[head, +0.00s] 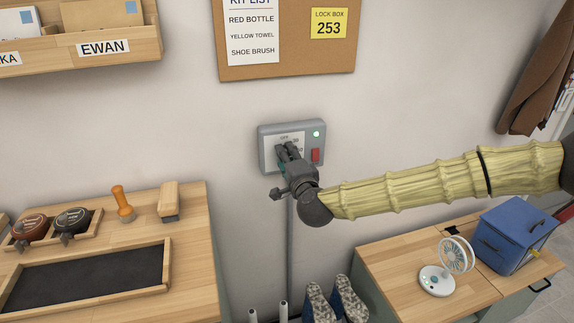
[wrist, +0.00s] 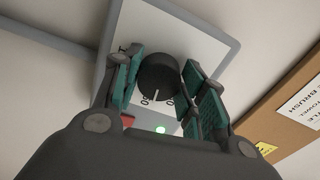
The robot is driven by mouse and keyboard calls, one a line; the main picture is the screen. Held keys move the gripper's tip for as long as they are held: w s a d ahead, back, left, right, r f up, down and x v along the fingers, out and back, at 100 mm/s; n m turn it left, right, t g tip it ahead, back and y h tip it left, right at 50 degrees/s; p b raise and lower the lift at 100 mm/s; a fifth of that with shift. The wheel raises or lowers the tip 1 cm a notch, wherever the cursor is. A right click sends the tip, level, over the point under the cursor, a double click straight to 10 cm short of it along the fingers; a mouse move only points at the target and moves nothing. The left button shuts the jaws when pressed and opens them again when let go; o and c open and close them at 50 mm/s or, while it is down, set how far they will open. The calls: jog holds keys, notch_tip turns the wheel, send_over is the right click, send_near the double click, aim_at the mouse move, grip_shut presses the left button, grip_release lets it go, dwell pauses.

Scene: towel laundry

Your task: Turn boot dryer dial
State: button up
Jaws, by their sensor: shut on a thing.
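The boot dryer control box (head: 266,141) is a grey wall panel with a green lit lamp (head: 317,134) and a red switch (head: 315,155). Its black round dial (wrist: 158,76) shows in the wrist view, with a white pointer line toward the bottom of that picture, near printed numbers. My gripper (head: 287,152) is at the panel's face, its teal-padded fingers (wrist: 160,85) on either side of the dial and shut on it. In the head view my gripper hides the dial and part of the printed scale.
A pipe (head: 290,240) runs down from the box to boots (head: 335,300) below. A wooden bench (head: 195,230) is at left; a cabinet top (head: 400,255) with a fan (head: 438,280) and blue bag (head: 513,235) is at right. A corkboard (head: 285,70) hangs above.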

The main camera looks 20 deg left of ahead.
jog(key=shift+w+d+m+b, duration=0.1)
jog(key=shift+m+b, duration=2.85)
jog(key=shift+m, duration=2.15)
jog(key=o, duration=1)
jog(key=v, duration=1.2)
